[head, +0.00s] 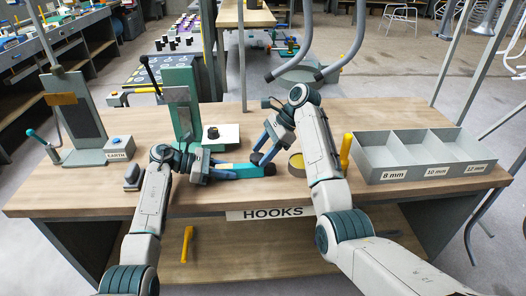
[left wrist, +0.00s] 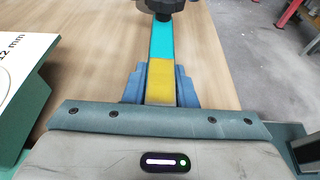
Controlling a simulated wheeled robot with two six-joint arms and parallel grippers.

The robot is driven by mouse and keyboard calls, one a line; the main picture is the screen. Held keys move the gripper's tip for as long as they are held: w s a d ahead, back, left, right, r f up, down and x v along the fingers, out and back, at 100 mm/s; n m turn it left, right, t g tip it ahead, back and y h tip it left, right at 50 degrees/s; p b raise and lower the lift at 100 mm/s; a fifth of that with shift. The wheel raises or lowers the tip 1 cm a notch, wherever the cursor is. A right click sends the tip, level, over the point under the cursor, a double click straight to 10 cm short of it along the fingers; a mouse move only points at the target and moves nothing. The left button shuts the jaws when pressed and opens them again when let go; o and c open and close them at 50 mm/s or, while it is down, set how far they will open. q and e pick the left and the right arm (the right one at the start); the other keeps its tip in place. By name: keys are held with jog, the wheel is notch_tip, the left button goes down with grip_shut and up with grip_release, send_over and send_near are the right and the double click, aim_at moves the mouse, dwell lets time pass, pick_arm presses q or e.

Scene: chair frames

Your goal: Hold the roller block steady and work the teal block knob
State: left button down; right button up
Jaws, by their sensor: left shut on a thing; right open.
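My left gripper (head: 222,172) is shut on a bar-shaped block, which has a yellow part and a teal part (head: 246,170). In the left wrist view the blue fingers (left wrist: 160,88) press its yellow part (left wrist: 161,82) from both sides, and the teal part (left wrist: 161,42) runs on ahead. A black lobed knob (left wrist: 163,8) is at the far end, cut by the picture's top edge. My right gripper (head: 264,161) is open at the teal part's right end; I cannot tell whether it touches. I cannot tell which piece is the roller.
A white-topped block with a black knob (head: 213,132) stands behind the left gripper. A yellow-topped round tin (head: 297,165) and an upright yellow handle (head: 346,152) are right of the right gripper. A grey divided tray (head: 372,162) is further right. An EARTH box (head: 119,148) stands left.

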pick_arm(q)
jog(key=shift+f, duration=0.15)
pick_arm(e)
grip_shut()
jog(key=shift+s+f+m+t, duration=0.1)
jog(key=shift+f+m+t, duration=0.05)
jog(key=shift+m+t, duration=0.2)
jog(key=shift+c, duration=0.8)
grip_release()
jog(key=shift+m+t, duration=0.25)
jog(key=shift+m, duration=0.3)
jog(key=o, duration=0.4)
jog(key=shift+d, duration=0.1)
jog(key=shift+d+r, duration=0.15)
jog(key=shift+r, duration=0.3)
jog(key=d, duration=1.2)
jog(key=shift+w+d+r, duration=0.15)
jog(key=shift+w+r, duration=0.05)
jog(key=shift+w, duration=0.1)
